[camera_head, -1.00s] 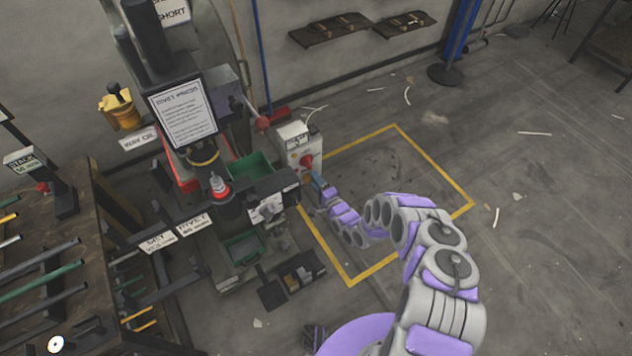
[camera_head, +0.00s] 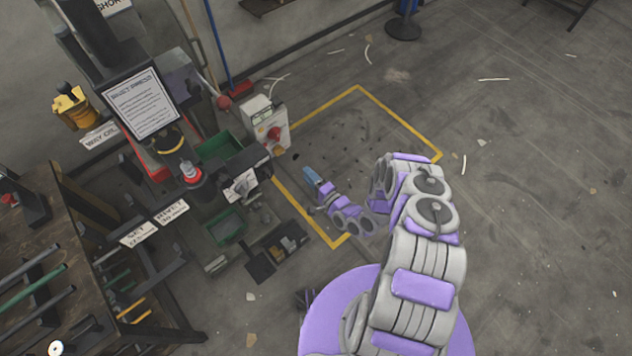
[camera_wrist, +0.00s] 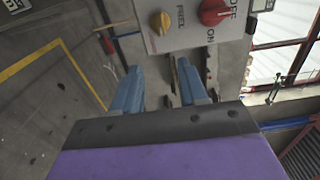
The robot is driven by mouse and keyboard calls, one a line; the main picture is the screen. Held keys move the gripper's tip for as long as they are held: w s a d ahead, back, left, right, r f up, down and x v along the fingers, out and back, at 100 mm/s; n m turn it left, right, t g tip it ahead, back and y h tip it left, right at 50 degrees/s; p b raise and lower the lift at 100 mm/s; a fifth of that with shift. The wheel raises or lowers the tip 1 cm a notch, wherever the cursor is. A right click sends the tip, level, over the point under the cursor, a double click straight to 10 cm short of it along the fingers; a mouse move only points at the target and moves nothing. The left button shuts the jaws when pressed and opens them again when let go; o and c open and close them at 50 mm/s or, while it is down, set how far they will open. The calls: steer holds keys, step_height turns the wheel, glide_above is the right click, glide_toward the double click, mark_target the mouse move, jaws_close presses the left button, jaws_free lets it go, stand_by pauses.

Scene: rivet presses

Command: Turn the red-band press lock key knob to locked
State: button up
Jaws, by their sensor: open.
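The press (camera_head: 140,105) with a red band low on its body stands at the left in the head view. A pale control box (camera_head: 281,120) is beside it, with a red knob (camera_head: 274,133) on its face. In the wrist view the box (camera_wrist: 178,37) is at the top, with a yellow knob (camera_wrist: 160,22) by the word FREE and a red knob (camera_wrist: 213,12) between OFF and ON. My gripper (camera_wrist: 158,72) is open and empty, its blue fingers just below the box face in that picture. In the head view my gripper (camera_head: 312,176) is right of and below the box, apart from it.
A yellow floor outline (camera_head: 400,122) surrounds mostly clear floor right of the box. Green bins (camera_head: 222,228) and a dark tray are below the press. A rack of rods (camera_head: 40,260) is at the left. A blue pole rises behind the box.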

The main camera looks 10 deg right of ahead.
steer(key=v, duration=0.3)
steer(key=shift+s+d, duration=0.15)
steer(key=shift+s, duration=0.1)
stand_by(0.4)
